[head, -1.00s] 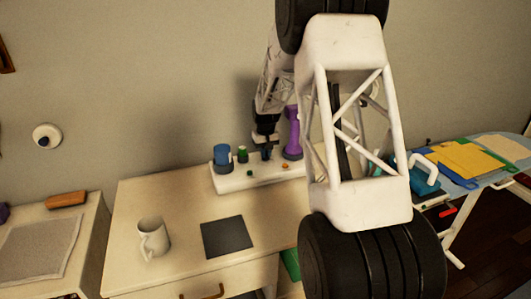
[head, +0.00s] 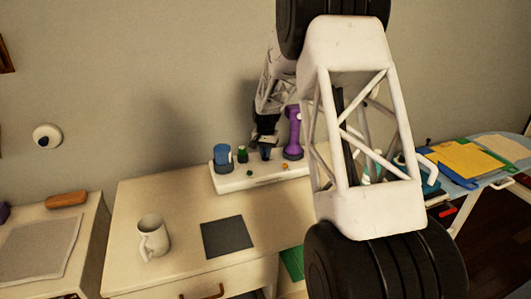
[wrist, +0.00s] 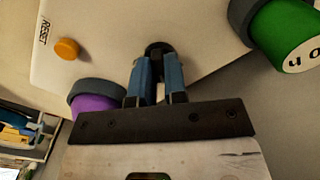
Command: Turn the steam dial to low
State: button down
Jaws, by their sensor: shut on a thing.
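A white panel (head: 245,183) stands on the table against the wall; its slanted face also fills much of the wrist view (wrist: 100,50). My gripper (head: 265,153) is at the panel between a green cylinder (head: 242,154) and a purple upright piece (head: 293,135). In the wrist view my gripper (wrist: 158,62) has its two blue fingers close together, shut on a small dark round piece (wrist: 158,46) at the panel face. The fingers hide most of this piece. I cannot read a steam or low mark on it.
The green cylinder (wrist: 285,35) and purple piece (wrist: 94,104) flank my fingers in the wrist view. An orange button (wrist: 67,48) marked RESET is near. A blue cylinder (head: 223,155) stands at the panel's left. A mug (head: 152,237) and dark mat (head: 227,236) lie in front.

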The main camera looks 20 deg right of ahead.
jog(key=m, duration=0.4)
jog(key=shift+r+m, duration=0.1)
jog(key=shift+m, duration=0.2)
dwell(0.4)
jog(key=c, duration=1.2)
grip_release()
jog(key=shift+o, duration=0.2)
jog(key=shift+r, duration=3.85)
